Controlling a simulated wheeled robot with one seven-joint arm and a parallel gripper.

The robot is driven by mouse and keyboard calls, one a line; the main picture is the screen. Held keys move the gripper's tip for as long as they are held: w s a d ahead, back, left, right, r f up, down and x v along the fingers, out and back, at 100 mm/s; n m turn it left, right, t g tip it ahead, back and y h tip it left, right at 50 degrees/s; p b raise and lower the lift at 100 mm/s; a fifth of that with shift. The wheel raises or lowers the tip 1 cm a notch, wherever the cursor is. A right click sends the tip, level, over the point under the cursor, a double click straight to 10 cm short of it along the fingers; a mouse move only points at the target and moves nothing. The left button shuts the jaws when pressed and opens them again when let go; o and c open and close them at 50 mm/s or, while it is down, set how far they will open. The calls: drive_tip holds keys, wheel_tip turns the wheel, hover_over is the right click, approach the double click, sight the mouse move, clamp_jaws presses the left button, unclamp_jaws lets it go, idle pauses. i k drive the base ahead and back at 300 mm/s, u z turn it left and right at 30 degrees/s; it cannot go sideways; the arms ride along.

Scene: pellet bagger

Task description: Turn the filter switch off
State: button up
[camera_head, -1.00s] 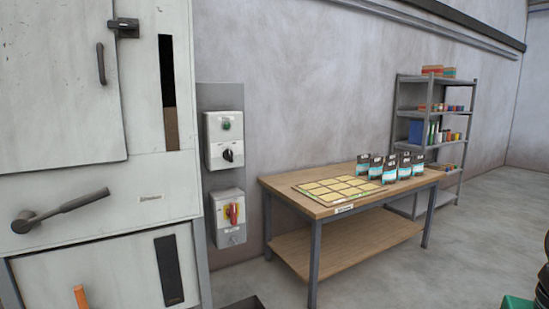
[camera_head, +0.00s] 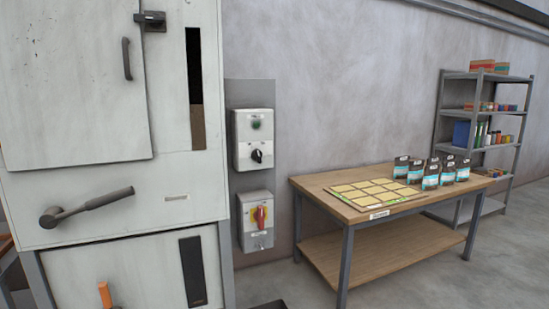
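A grey panel (camera_head: 251,91) on the wall, right of the white machine, carries two switch boxes. The upper white box (camera_head: 254,140) has a green round lamp or button (camera_head: 256,124) and a black rotary knob (camera_head: 257,156). The lower box (camera_head: 255,219) has a red rotary handle (camera_head: 260,217) on a yellow plate. The labels are too small to read, so I cannot tell which one is the filter switch. The black knob looks tilted; the red handle looks about upright. My gripper is not in view.
The white machine (camera_head: 120,188) fills the left, with a dark lever handle (camera_head: 88,206) and an orange handle (camera_head: 104,295) low down. A wooden table (camera_head: 330,184) with several bags (camera_head: 431,175) stands right of the panel. A shelf (camera_head: 487,76) stands farther right. Floor shows at front right.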

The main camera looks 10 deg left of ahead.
sight(256, 154)
drive_tip(key=i, duration=0.85)
drive_tip(key=u, duration=0.1)
